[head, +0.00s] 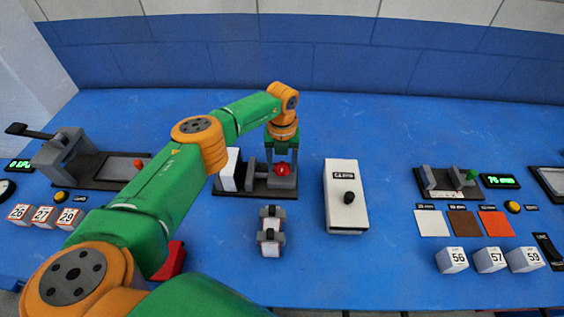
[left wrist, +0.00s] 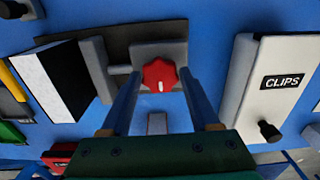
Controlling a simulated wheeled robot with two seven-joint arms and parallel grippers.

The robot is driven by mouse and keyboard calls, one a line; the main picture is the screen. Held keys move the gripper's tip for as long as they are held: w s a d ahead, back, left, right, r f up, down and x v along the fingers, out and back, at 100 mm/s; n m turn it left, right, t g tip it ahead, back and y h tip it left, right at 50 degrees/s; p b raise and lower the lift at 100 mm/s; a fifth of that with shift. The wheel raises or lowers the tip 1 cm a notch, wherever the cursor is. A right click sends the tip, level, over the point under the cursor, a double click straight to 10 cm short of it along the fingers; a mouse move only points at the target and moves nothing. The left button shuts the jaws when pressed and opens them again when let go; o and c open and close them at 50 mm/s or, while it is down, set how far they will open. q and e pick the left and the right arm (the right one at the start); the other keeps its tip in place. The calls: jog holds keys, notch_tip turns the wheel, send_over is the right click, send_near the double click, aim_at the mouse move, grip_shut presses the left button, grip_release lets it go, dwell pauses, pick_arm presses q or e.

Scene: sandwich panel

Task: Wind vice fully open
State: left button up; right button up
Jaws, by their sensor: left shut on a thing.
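The vice (head: 253,173) stands on a dark base plate near the middle of the blue table in the head view. It has grey upright jaws and a red knob (head: 282,169) at its right end. My left gripper (head: 281,163) points down at the knob. In the left wrist view its two fingers (left wrist: 160,77) stand either side of the lobed red knob (left wrist: 160,74), shut on it. A small white mark shows on the knob. A gap shows between the vice's grey jaw plate (left wrist: 97,70) and the knob-side block (left wrist: 150,52). My right gripper is out of view.
A white CLIPS box (head: 345,205) stands right of the vice. A white-and-black block (head: 230,168) is at its left. Numbered cubes (head: 490,260) and a gauge reading 76 mm (head: 500,181) are at right.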

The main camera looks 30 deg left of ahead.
aim_at(282, 167)
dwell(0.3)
pick_arm(q)
jog(key=o, duration=1.3)
jog(key=shift+o, duration=0.2)
notch_tip(282, 167, up, 7)
jog(key=shift+r+b, duration=0.1)
jog(key=shift+b, duration=0.5)
